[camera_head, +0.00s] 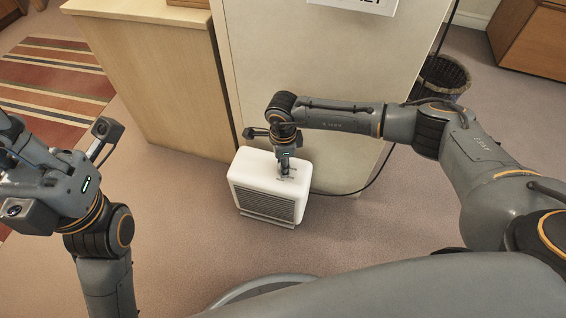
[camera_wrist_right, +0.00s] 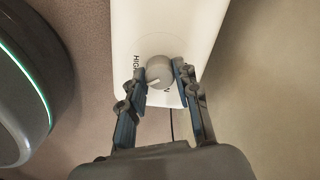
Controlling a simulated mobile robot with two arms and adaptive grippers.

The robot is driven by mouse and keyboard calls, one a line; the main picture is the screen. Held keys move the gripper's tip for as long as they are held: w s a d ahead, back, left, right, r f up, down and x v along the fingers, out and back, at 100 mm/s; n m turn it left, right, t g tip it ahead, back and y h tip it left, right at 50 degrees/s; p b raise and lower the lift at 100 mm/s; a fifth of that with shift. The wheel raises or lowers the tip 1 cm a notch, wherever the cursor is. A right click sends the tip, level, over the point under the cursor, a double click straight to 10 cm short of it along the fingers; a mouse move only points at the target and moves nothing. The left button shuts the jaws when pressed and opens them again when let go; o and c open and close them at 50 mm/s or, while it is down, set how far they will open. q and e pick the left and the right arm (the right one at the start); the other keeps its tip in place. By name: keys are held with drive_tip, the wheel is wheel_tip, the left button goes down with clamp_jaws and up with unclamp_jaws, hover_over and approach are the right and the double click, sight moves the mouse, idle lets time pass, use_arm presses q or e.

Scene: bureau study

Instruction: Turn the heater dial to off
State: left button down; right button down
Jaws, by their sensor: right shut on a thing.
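The white heater (camera_head: 250,169) stands on the carpet with a dark grille on its front. Its round grey dial (camera_wrist_right: 159,70) is on the top face, with "HIGH" printed to its left in the right wrist view and other lettering partly hidden. A pale mark on the dial points to the lower left in that view. My right gripper (camera_head: 285,176) reaches down onto the heater top, its two fingers shut on either side of the dial. My left gripper (camera_head: 40,185) is raised at the left, away from the heater; its fingers cannot be made out.
A pale panel (camera_head: 330,70) and a wooden cabinet (camera_head: 160,85) stand close behind the heater. A dark cable (camera_head: 375,175) runs right from the heater. A wastebasket (camera_head: 443,78) stands at the upper right. Carpet (camera_head: 180,230) in front is clear.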

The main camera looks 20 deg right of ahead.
drive_tip(key=n, duration=0.5)
drive_tip(key=shift+n, duration=0.3)
drive_tip(key=n+b, duration=0.1)
drive_tip(key=n, duration=0.4)
drive_tip(key=shift+n, duration=0.3)
drive_tip(key=c, duration=1)
unclamp_jaws()
drive_tip(key=shift+r, duration=0.1)
wheel_tip(320, 180, up, 12)
drive_tip(key=shift+d+f, duration=0.1)
drive_tip(key=shift+s, duration=0.1)
